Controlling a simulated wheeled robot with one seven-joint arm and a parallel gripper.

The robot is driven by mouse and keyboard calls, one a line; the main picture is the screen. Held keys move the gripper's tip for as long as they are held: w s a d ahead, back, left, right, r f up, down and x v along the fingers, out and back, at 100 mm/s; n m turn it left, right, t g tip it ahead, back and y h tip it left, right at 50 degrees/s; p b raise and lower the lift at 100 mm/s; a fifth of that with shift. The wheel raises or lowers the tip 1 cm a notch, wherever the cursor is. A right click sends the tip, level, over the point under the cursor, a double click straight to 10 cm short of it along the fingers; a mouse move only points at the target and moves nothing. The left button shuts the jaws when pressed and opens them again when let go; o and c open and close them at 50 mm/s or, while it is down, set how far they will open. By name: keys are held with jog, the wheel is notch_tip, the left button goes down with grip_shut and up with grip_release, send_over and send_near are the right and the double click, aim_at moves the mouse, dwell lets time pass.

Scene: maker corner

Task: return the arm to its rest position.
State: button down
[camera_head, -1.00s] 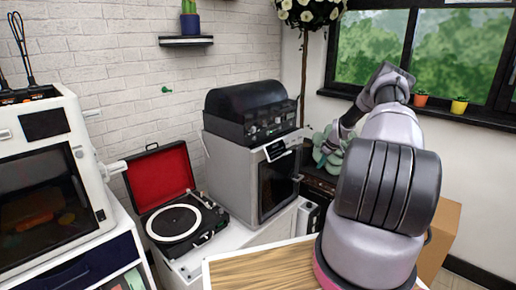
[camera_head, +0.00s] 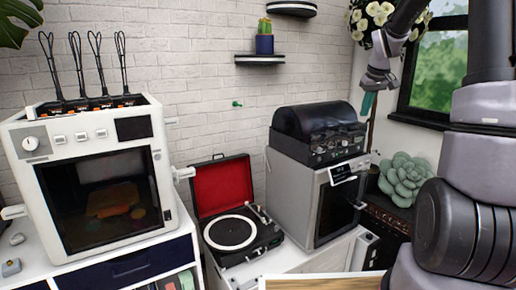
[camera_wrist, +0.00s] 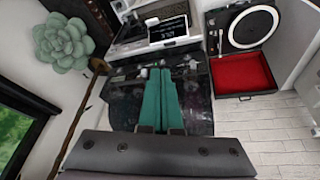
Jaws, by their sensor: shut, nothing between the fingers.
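My gripper (camera_head: 367,104) shows in the head view at the upper right, at the end of my raised arm, with its teal fingers pointing down. It appears just right of the black domed machine in the picture. In the wrist view my gripper (camera_wrist: 161,72) has its two teal fingers together, with nothing between them. The fingers overlap the dark dome in that upside-down view. I cannot tell the exact gap between fingers and dome, but no contact is evident.
The black domed machine (camera_head: 318,134) sits on a silver oven-like unit (camera_head: 295,200). A turntable (camera_head: 234,232) with an open red lid stands left of it, and a white machine (camera_head: 90,190) further left. A succulent (camera_head: 404,179) and window are at right.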

jog(key=s+a+r+m+t, duration=0.1)
jog(key=s+a+r, duration=0.3)
jog(key=s, duration=0.3)
jog(key=s+a+r+m, duration=0.25)
jog(key=s+r, duration=0.25)
jog(key=s, duration=0.3)
jog(key=s+a+m+t+y, duration=0.1)
jog(key=s+a, duration=0.2)
jog(key=s, duration=0.5)
jog(key=s+a+m+y, duration=0.1)
jog(key=s+a, duration=0.2)
jog(key=s, duration=0.5)
jog(key=shift+s+t, duration=0.35)
jog(key=shift+t, duration=0.05)
